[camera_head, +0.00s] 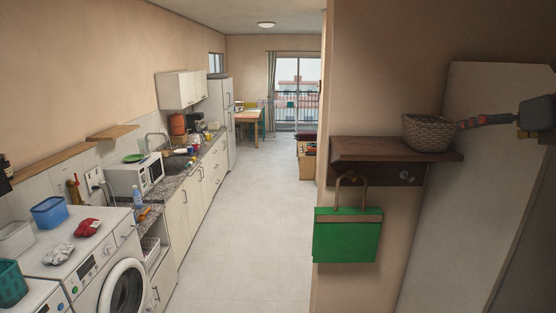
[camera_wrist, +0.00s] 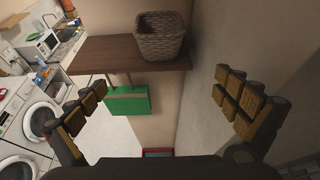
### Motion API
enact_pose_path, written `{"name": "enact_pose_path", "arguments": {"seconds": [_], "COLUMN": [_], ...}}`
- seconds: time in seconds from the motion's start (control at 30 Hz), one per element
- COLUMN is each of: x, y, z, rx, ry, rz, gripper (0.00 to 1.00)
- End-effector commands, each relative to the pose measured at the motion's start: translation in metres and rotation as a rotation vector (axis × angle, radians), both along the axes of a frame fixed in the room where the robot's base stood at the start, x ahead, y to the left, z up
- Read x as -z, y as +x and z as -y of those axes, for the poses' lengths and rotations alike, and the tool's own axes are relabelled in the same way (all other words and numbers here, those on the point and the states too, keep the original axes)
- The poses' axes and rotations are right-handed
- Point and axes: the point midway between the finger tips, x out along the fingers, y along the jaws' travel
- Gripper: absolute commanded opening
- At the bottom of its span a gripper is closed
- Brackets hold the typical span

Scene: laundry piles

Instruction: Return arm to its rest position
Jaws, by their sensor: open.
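My gripper (camera_wrist: 160,82) is open in the wrist view, its two padded fingers spread wide with nothing between them. In the head view my arm comes in from the right edge, and my gripper (camera_head: 468,124) is close to the right side of a woven basket (camera_head: 426,132). In the wrist view the basket (camera_wrist: 160,35) is ahead of the fingers, apart from them. The basket stands upright on a dark wooden wall shelf (camera_head: 365,149). The visible part of the basket's inside looks empty.
A green bag (camera_head: 347,238) hangs from the shelf. A pale panel (camera_head: 465,200) stands to the right, beside my arm. Washing machines (camera_head: 95,255) with red and white cloths (camera_head: 87,227) on top are at left, beside a kitchen counter. The floor (camera_head: 245,210) between is clear.

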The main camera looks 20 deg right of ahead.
Motion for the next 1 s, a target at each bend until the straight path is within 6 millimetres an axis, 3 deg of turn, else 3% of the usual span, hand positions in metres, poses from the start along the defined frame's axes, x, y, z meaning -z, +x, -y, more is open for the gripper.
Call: {"name": "enact_pose_path", "arguments": {"seconds": [0.07,0.37,0.67,0.77,1.0], "x": [0.0,0.044,0.114,0.151,0.28], "y": [0.0,0.015,0.03,0.034,0.027], "z": [0.0,-0.036,-0.094,-0.125,-0.226], "rx": [0.0,-0.107,-0.3,-0.408,-0.816], "ry": [0.0,-0.12,-0.329,-0.441,-0.863], "rz": [0.0,-0.092,-0.229,-0.293,-0.472], "gripper": [1.0,1.0,1.0,1.0,1.0]}}
